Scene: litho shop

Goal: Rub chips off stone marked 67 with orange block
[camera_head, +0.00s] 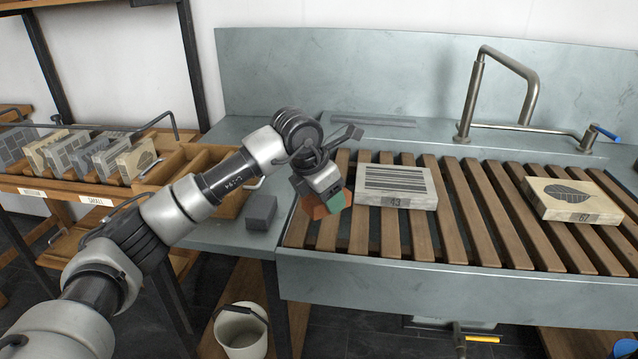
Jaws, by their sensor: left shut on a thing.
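The stone marked 67 (573,199) is a pale slab with a dark leaf picture on top. It lies flat on the wooden slats at the right. My left gripper (322,186) is shut on an orange block (312,206), which also shows a green part on its lower side. The gripper holds it over the left end of the slats, well to the left of stone 67, with another stone between. Much of the block is hidden by the gripper. Chips on stone 67 are too small to tell. My right gripper is not in view.
A stone marked 43 (396,184) with dark stripes lies between. A dark grey block (261,211) sits on the metal ledge left of the slats. A tap (474,98) rises behind. A rack of stones (88,155) stands left, a bucket (241,332) below.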

